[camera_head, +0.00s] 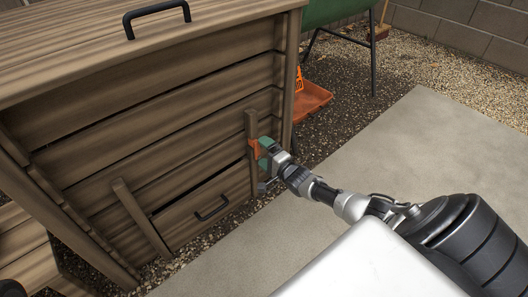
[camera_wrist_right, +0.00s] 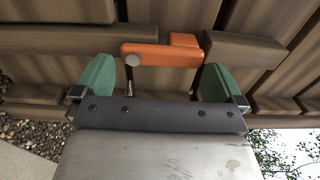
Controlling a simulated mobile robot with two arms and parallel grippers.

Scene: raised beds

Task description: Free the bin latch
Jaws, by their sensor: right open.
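The wooden bin (camera_head: 160,110) fills the left of the head view, with slatted sides. An orange latch (camera_head: 254,149) sits on an upright batten (camera_head: 251,125) near the bin's right front corner. In the right wrist view the orange latch (camera_wrist_right: 160,55) is a bar with a raised block at its right end. My right gripper (camera_head: 263,160) is open at the latch. Its green finger pads stand on either side of the latch in the right wrist view (camera_wrist_right: 157,80), with gaps visible. My left gripper is not in view.
A low hatch panel with a black handle (camera_head: 211,208) is in the bin's front, beside a slanted batten (camera_head: 140,218). Another black handle (camera_head: 156,14) is on the lid. The paving (camera_head: 400,150) at right is clear.

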